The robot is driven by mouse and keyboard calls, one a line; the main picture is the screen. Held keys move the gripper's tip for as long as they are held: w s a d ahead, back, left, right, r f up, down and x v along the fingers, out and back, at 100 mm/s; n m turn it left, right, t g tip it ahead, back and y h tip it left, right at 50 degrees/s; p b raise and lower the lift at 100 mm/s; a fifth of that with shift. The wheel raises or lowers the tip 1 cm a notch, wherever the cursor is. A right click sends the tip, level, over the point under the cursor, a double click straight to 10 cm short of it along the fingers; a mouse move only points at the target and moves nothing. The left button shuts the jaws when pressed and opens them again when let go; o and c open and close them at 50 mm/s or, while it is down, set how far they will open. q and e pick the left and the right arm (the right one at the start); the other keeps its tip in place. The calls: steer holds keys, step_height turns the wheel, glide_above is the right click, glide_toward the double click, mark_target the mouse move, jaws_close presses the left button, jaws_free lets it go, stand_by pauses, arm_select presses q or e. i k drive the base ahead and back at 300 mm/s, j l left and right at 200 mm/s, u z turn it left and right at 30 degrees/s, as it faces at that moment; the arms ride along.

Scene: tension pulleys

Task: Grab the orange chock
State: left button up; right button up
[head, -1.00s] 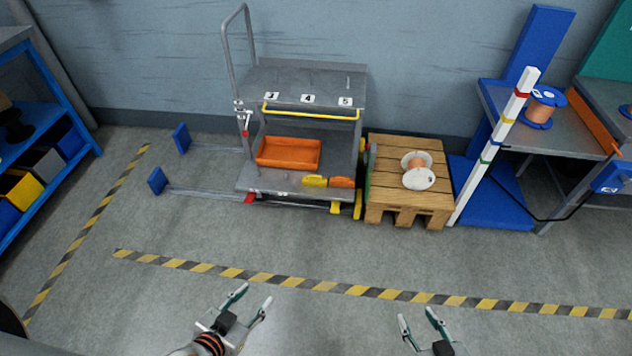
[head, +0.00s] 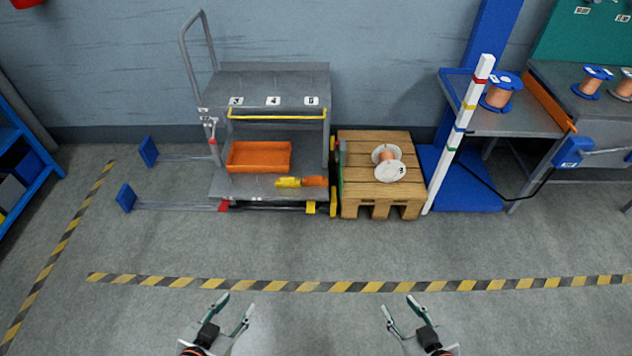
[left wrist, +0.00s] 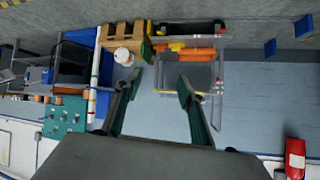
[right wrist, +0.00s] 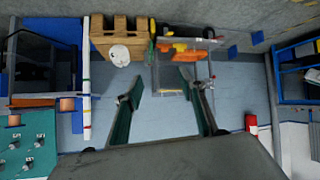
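The orange chock (head: 314,181) is a small block at the front right of the cart's lower shelf, right beside a yellow chock (head: 288,183). In the right wrist view the orange chock cannot be told apart surely from the other orange shape near it. My left gripper (head: 236,306) is open and empty, low in the head view, well in front of the cart. My right gripper (head: 398,309) is also open and empty, further right at the same height. Both are far from the chock. Open fingers also show in the left wrist view (left wrist: 158,88) and right wrist view (right wrist: 163,85).
The grey cart (head: 270,84) also holds an orange tray (head: 259,157). A wooden pallet (head: 359,175) with a spool (head: 388,164) stands right of it, beside a striped post (head: 458,135). Blue blocks (head: 126,198) stand at left. The floor before the cart is clear.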

mark_target(311, 180)
steer(key=i+j+z, duration=0.2)
steer(key=i, duration=0.25)
steer(key=i+z, duration=0.15)
steer(key=i, duration=0.35)
steer(key=i+j+z, duration=0.2)
steer(key=i, duration=0.25)
